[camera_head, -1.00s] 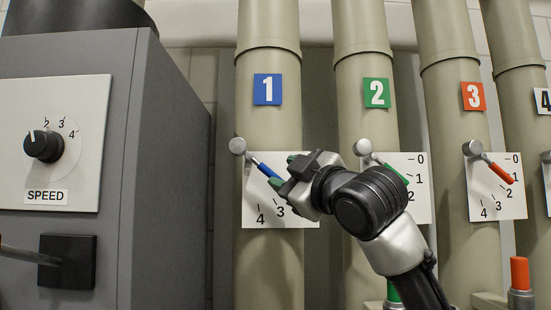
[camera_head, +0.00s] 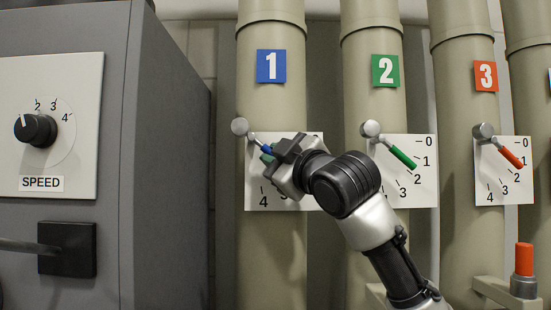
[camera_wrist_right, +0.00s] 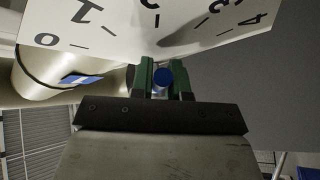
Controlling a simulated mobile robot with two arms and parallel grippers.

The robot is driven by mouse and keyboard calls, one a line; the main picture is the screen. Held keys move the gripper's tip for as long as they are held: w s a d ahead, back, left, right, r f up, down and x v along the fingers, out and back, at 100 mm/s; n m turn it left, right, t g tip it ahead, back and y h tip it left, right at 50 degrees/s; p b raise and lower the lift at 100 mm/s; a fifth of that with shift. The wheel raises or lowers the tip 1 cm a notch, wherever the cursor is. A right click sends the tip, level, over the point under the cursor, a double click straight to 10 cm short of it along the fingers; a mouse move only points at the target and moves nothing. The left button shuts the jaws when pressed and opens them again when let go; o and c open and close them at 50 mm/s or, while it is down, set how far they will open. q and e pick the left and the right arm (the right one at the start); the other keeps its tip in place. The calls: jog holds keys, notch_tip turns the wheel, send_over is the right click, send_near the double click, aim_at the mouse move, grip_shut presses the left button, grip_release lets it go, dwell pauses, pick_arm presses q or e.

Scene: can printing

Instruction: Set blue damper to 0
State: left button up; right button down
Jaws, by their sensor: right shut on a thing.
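The blue damper lever (camera_head: 266,149) sits on pipe 1 and slants down to the right from its round grey pivot (camera_head: 240,127). Its scale plate (camera_head: 254,185) shows 4 at the lower left; my gripper hides much of the other marks. My right gripper (camera_head: 267,156) is shut on the lever's blue handle. In the right wrist view the round blue handle end (camera_wrist_right: 162,78) sits between the green finger pads, with the 0 and 1 marks to the left and 3 and 4 to the right.
A green lever (camera_head: 403,157) on pipe 2 and a red lever (camera_head: 511,158) on pipe 3 stand to the right. A grey cabinet (camera_head: 165,150) with a speed knob (camera_head: 35,130) is at the left. An orange-topped post (camera_head: 524,260) is at the lower right.

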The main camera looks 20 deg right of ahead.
jog(key=n+g, duration=0.1)
jog(key=r+n+g, duration=0.1)
jog(key=n, duration=0.1)
jog(key=shift+s+d+r+n, duration=0.2)
jog(key=shift+d+n, duration=0.1)
jog(key=shift+d, duration=0.1)
pick_arm(q)
jog(key=shift+w+d, duration=0.1)
jog(key=shift+w, duration=0.15)
pick_arm(e)
jog(key=shift+d+r+n+g+h, duration=0.1)
jog(key=shift+r+n+g+h, duration=0.1)
jog(key=shift+r+n+g, duration=0.45)
jog(key=shift+d+r+n+g+h, duration=0.1)
jog(key=shift+r+n+g+h, duration=0.15)
jog(key=shift+n+g, duration=0.6)
jog(key=c, duration=1.1)
grip_release()
jog(key=shift+s+r, duration=0.1)
jog(key=shift+r, duration=0.05)
pick_arm(q)
jog(key=shift+f, duration=0.1)
pick_arm(e)
jog(key=shift+d, duration=0.1)
